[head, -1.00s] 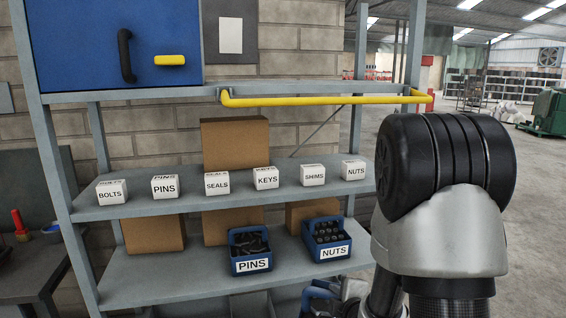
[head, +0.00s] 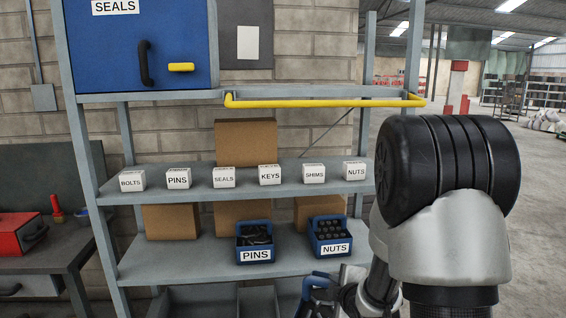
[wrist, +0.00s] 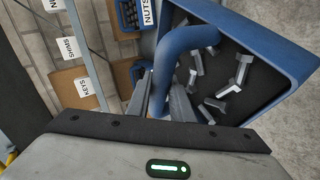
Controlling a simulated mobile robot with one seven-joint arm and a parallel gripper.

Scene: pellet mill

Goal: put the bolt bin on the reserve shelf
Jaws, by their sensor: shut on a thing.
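My gripper (wrist: 165,98) is shut on the handle (wrist: 183,58) of an open blue bin (wrist: 262,36), with several grey bolts inside. The bin's front label is not visible. In the head view, a bit of the blue bin (head: 313,284) shows low in front of the rack, largely hidden by my arm. The rack has an upper shelf (head: 245,188) with small white blocks marked BOLTS (head: 132,181), PINS, SEALS, KEYS, SHIMS and NUTS, and a lower shelf (head: 190,263). I cannot tell which is the reserve shelf.
Blue bins marked PINS (head: 255,243) and NUTS (head: 329,237) stand on the lower shelf, with cardboard boxes behind. The lower shelf's left part is clear in front. A yellow rail (head: 320,103) crosses above the upper shelf. A red toolbox (head: 20,235) sits on a bench at left.

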